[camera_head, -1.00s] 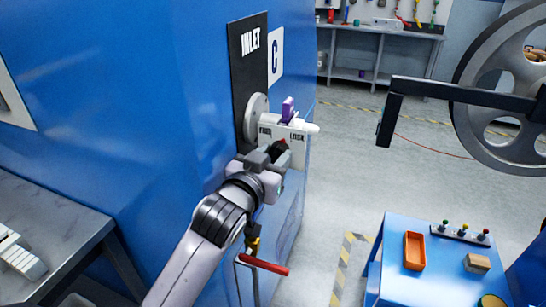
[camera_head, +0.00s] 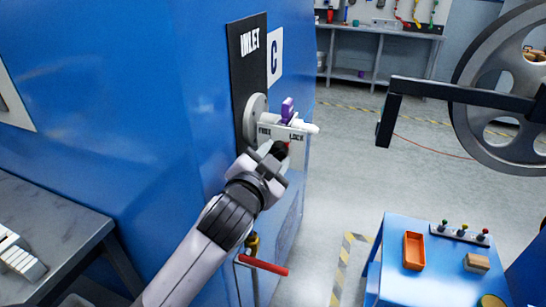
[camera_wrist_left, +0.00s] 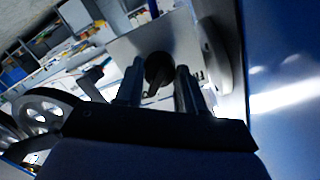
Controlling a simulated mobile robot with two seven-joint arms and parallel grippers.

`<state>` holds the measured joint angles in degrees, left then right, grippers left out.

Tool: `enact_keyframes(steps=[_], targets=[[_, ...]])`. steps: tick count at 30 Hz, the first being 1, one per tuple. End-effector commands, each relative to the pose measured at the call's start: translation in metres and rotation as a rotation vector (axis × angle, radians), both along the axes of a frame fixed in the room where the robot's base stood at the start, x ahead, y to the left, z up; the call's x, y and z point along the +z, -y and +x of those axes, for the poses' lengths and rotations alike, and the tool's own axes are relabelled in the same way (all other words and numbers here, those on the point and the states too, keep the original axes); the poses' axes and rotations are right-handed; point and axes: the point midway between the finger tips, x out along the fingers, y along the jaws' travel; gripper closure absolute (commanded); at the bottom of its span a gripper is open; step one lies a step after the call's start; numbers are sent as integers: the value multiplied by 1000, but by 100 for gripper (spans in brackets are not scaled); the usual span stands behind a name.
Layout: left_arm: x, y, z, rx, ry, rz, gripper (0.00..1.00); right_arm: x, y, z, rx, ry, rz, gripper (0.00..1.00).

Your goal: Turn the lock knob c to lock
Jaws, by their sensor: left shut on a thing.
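The lock knob c (camera_head: 283,148) is a small dark knob under the white plate (camera_head: 280,132) marked FREE on the left and LOCK on the right, beside the C label on the blue machine. My left gripper (camera_head: 274,160) reaches up to it from below and hides much of it. In the left wrist view the dark knob (camera_wrist_left: 157,70) shows between the two fingers of my left gripper (camera_wrist_left: 158,88), which is shut on it. Its exact pointing relative to the two words cannot be told. My right gripper is not in view.
A purple piece (camera_head: 287,110) stands on top of the white fitting. A red-handled valve (camera_head: 263,265) is below my left arm. A big spoked wheel (camera_head: 505,90) is at the right. A blue table (camera_head: 400,285) stands lower right. The floor between is clear.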

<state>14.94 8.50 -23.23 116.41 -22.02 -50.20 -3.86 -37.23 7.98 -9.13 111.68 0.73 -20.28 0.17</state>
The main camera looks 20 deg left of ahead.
Motion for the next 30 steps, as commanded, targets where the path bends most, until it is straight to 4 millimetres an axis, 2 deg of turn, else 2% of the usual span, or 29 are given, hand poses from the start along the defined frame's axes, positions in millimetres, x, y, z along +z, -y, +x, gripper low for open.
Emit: enact_keyframes(steps=[11, 12, 14, 24, 30], targets=[[2, -1, 0, 1, 5, 8, 92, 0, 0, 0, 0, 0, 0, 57], [2, -1, 1, 1, 5, 8, 52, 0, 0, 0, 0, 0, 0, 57], [1, -1, 0, 1, 4, 7, 36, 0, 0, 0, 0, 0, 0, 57], [0, 0, -2, 1, 2, 5, 36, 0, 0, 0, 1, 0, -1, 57], [1, -1, -21, 0, 2, 4, 36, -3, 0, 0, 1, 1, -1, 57]])
